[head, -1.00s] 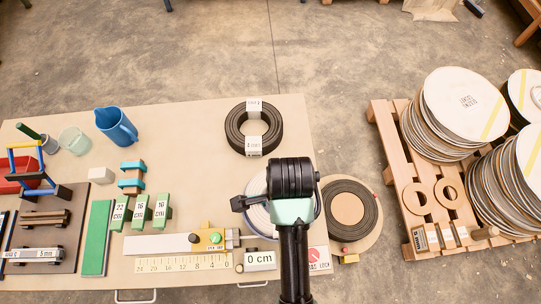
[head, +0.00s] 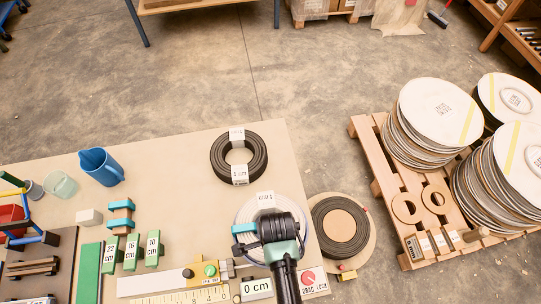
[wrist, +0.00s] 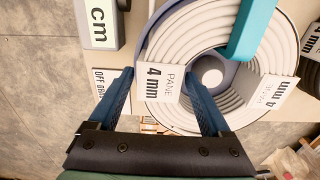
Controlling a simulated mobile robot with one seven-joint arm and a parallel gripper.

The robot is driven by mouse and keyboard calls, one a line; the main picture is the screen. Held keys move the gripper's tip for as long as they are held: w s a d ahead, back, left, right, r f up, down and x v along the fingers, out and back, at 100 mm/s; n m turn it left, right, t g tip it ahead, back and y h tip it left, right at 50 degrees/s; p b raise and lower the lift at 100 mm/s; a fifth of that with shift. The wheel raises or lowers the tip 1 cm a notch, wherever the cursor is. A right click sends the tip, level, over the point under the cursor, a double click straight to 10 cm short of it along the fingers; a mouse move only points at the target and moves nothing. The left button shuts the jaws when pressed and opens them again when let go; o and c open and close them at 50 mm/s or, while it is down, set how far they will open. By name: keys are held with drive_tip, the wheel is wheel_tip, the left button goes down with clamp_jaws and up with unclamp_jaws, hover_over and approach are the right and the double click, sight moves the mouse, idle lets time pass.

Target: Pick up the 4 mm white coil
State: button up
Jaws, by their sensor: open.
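The white coil (head: 246,213) lies on the table near its right edge. It is partly hidden behind my arm in the head view. In the wrist view the white coil (wrist: 215,107) shows pale windings around a hub and white tags, one reading "4 mm PANEL" (wrist: 161,82). My gripper (wrist: 159,77) is open, its two blue fingers on either side of that tag. Nothing is held; I cannot tell whether the fingers touch the coil. A teal bar (wrist: 251,28) crosses the coil's windings at the top of the wrist view.
A black coil (head: 219,160) lies behind on the table. A dark coil on a round board (head: 365,229) is right of the table. Green blocks, a ruler jig (head: 160,284) and a "0 cm" block (head: 257,289) are at the front. A pallet (head: 365,150) holds stacked discs at right.

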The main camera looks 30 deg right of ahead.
drive_tip(key=shift+f, duration=0.7)
drive_tip(key=shift+c, duration=0.3)
clamp_jaws()
idle(0.5)
drive_tip(key=shift+w+r, duration=0.1)
drive_tip(key=shift+w, duration=0.05)
